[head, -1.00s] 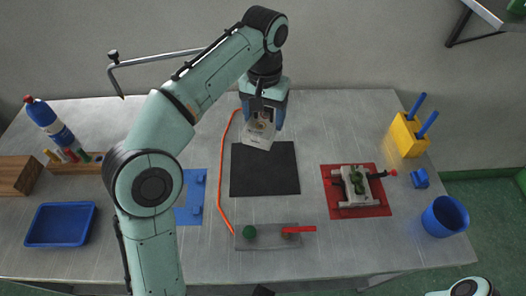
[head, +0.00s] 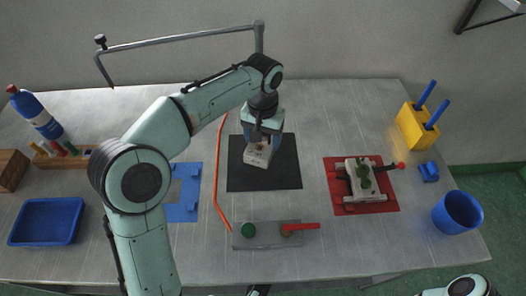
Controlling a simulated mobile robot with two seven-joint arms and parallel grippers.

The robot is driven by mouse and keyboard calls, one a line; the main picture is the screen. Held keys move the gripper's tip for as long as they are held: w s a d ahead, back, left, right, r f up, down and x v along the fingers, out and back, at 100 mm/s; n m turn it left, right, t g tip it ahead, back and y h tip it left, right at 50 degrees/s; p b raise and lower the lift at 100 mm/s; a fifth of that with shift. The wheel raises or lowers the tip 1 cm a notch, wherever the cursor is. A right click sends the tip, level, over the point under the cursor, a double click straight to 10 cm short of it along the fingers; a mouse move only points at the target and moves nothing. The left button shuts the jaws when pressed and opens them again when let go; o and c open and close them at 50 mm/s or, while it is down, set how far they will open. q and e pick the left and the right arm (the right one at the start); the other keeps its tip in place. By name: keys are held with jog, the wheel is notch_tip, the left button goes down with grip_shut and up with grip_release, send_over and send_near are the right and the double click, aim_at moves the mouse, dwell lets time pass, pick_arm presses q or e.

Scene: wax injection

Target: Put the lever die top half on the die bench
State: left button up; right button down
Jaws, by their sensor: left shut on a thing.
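My left gripper (head: 262,140) is shut on a pale grey die half (head: 257,155), which I take to be the lever die top half. It is over the black mat (head: 284,182) in the middle of the metal table; I cannot tell whether the piece touches the mat. The gripper hides part of the piece. My right gripper is not in view.
A grey plate (head: 267,242) with a green knob and red handle is in front of the black mat. An orange cord (head: 217,180) runs left of it, beside a blue mat (head: 183,211). A blue tray (head: 47,222), yellow holder (head: 415,127) and blue cup (head: 457,212) stand around.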

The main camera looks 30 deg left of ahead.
aim_at(263, 149)
pick_arm(q)
jog(key=shift+f+b, duration=0.45)
jog(key=shift+f, duration=2.1)
jog(key=shift+f, duration=0.15)
jog(key=o, duration=1.6)
jog(key=shift+o, duration=0.2)
notch_tip(263, 149, up, 12)
jog(key=p, duration=0.3)
